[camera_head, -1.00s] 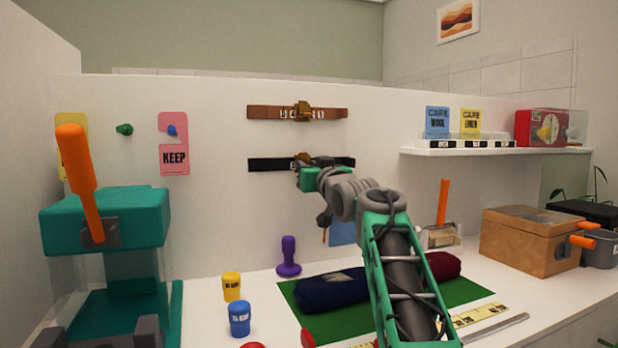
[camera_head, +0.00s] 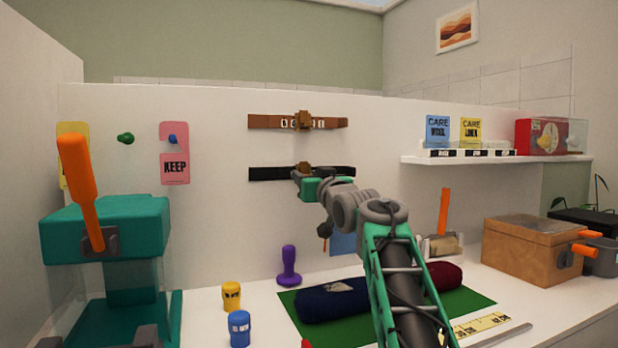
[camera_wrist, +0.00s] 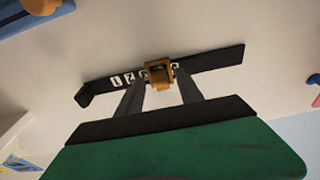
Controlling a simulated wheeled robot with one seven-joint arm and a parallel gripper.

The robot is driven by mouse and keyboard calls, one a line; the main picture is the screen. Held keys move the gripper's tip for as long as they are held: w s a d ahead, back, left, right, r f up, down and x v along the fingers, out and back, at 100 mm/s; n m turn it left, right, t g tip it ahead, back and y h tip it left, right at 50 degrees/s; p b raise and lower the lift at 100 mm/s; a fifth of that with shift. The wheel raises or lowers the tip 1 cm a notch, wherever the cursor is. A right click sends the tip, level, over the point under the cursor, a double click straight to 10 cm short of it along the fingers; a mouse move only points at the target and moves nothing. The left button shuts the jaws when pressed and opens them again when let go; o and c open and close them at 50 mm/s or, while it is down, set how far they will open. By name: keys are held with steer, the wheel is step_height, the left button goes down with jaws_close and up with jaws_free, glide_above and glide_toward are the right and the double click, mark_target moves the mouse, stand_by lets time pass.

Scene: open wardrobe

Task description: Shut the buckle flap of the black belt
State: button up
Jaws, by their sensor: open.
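The black belt (camera_head: 268,174) is fixed flat on the white back wall, below a brown belt. Its brass buckle (camera_head: 308,170) sits at the belt's middle, just above my gripper. In the wrist view the black belt (camera_wrist: 215,63) runs at a slant with white marks left of the buckle (camera_wrist: 159,72). My gripper (camera_wrist: 158,88) is open, its two grey fingers on either side of the buckle's lower part and close to the belt. Whether the fingers touch the buckle, and the exact angle of its flap, I cannot tell.
The brown belt (camera_head: 268,122) with its own buckle is just above. Pink tag (camera_head: 174,167) and pegs hang to the left. A white shelf (camera_head: 480,160) juts out at right. Dark blue and red rolls lie on the green mat (camera_head: 480,299) below.

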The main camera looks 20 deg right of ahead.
steer(key=s+f, duration=0.1)
steer(key=s, duration=0.6)
steer(key=shift+s, duration=0.3)
steer(key=shift+a, duration=0.1)
steer(key=s+a+f+g+p, duration=0.65)
steer(key=a+p, duration=0.25)
steer(key=p, duration=1)
steer(key=s+a+f+g+p, duration=0.1)
steer(key=s+f+g+p, duration=0.2)
steer(key=s+p, duration=0.2)
steer(key=s+a+f+g+p, duration=0.2)
steer(key=s+p, duration=0.3)
steer(key=s, duration=0.6)
steer(key=s+a+f+g+p, duration=0.2)
steer(key=s+g+p, duration=0.3)
steer(key=s, duration=0.3)
steer(key=shift+a+f, duration=0.2)
steer(key=shift+f, duration=0.6)
